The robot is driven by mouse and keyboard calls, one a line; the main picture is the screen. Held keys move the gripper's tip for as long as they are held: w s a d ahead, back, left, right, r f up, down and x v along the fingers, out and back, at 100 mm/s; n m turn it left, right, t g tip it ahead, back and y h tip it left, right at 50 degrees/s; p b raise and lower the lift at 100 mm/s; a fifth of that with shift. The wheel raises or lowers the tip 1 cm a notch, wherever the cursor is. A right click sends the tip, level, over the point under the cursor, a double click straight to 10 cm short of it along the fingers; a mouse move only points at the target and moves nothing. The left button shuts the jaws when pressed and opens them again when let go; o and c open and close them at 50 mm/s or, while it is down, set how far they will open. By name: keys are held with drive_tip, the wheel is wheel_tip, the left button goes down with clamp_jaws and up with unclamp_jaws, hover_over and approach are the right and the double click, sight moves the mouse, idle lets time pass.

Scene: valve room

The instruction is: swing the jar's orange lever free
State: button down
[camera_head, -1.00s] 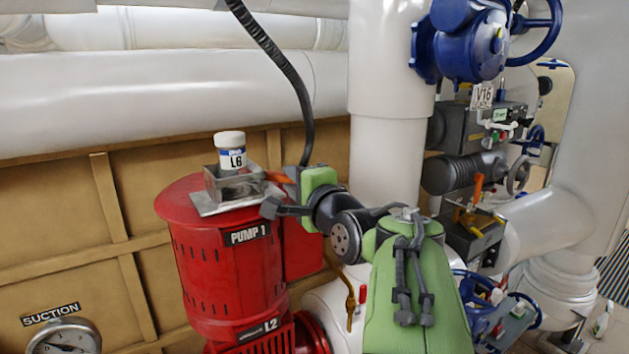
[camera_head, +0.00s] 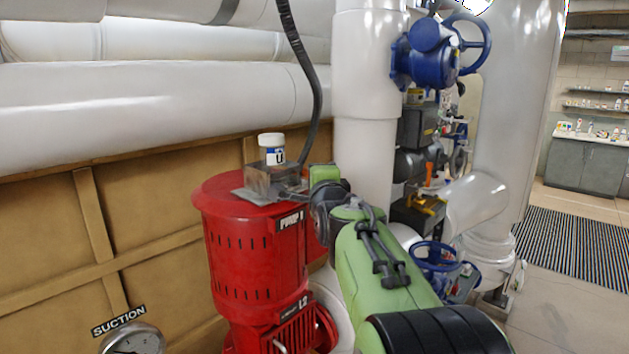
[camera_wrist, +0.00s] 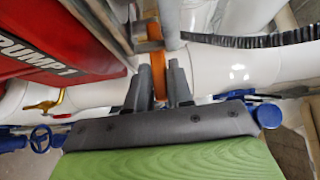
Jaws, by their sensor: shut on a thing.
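The white jar (camera_head: 272,148) with a blue and white label stands upright in a grey metal holder (camera_head: 265,180) on top of the red pump (camera_head: 250,245). The orange lever (camera_wrist: 157,68) shows in the wrist view between the two dark fingers of my gripper (camera_wrist: 161,80), which is shut on it. The jar is not clearly visible in the wrist view.
A white vertical pipe (camera_head: 365,110) stands close behind my arm, and a black hose (camera_head: 303,75) hangs above the pump. Blue valves (camera_head: 430,55) and a dark box with an orange handle (camera_head: 420,208) are to the right. Open floor (camera_head: 555,290) lies at far right.

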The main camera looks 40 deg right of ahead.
drive_tip(key=shift+a+f, duration=0.1)
idle(0.3)
drive_tip(key=c, duration=1.1)
unclamp_jaws()
